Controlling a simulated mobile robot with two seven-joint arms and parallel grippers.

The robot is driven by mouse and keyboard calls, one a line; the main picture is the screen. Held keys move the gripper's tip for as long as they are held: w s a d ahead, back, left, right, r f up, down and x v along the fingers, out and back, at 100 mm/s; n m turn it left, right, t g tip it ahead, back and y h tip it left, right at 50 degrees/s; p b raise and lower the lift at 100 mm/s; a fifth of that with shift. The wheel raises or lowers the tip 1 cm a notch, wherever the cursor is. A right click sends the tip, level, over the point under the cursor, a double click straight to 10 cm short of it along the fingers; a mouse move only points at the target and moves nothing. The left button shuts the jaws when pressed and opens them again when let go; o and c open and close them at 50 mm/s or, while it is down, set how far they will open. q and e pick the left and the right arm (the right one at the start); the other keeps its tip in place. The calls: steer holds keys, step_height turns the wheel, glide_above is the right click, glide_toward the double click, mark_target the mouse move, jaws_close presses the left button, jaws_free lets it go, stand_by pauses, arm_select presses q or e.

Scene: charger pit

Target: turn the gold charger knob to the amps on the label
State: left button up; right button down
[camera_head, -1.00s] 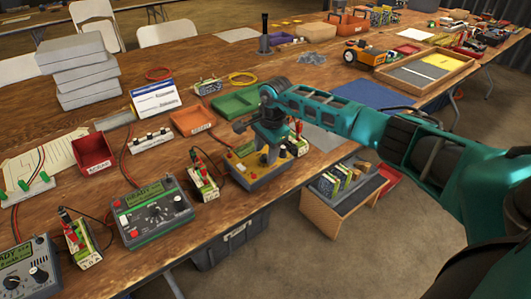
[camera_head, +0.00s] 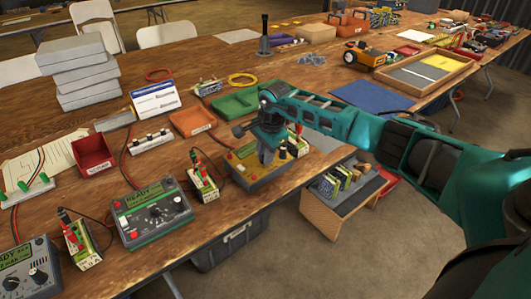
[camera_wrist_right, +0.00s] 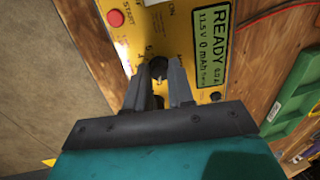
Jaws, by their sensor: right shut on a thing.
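The gold charger (camera_head: 240,176) sits near the front edge of the wooden table, partly hidden by my right gripper (camera_head: 267,160). In the right wrist view the gold charger's face (camera_wrist_right: 155,30) shows a red START button, a green READY display (camera_wrist_right: 212,45) with 11.5 V and 0 mAh, and a dark knob (camera_wrist_right: 158,66). My right gripper (camera_wrist_right: 160,85) points down at that knob, its fingers on either side, shut on it. Part of the scale around the knob is hidden, and I cannot read the amps setting. My left gripper is not in view.
A dark green charger (camera_head: 153,213) and a grey charger (camera_head: 25,270) stand to the left, with battery packs (camera_head: 203,178) and leads between. A green tray (camera_head: 235,103) and an orange tray (camera_head: 192,121) lie behind. A wooden stand (camera_head: 340,195) is at the right below the table.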

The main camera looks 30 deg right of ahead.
steer(key=shift+m, duration=0.3)
steer(key=m, duration=0.4)
steer(key=m+p, duration=0.1)
steer(key=m, duration=0.4)
steer(key=m+p, duration=0.1)
steer(key=m, duration=0.4)
steer(key=shift+m+p, duration=0.55)
steer(key=shift+m, duration=0.95)
steer(key=c, duration=1)
jaws_free()
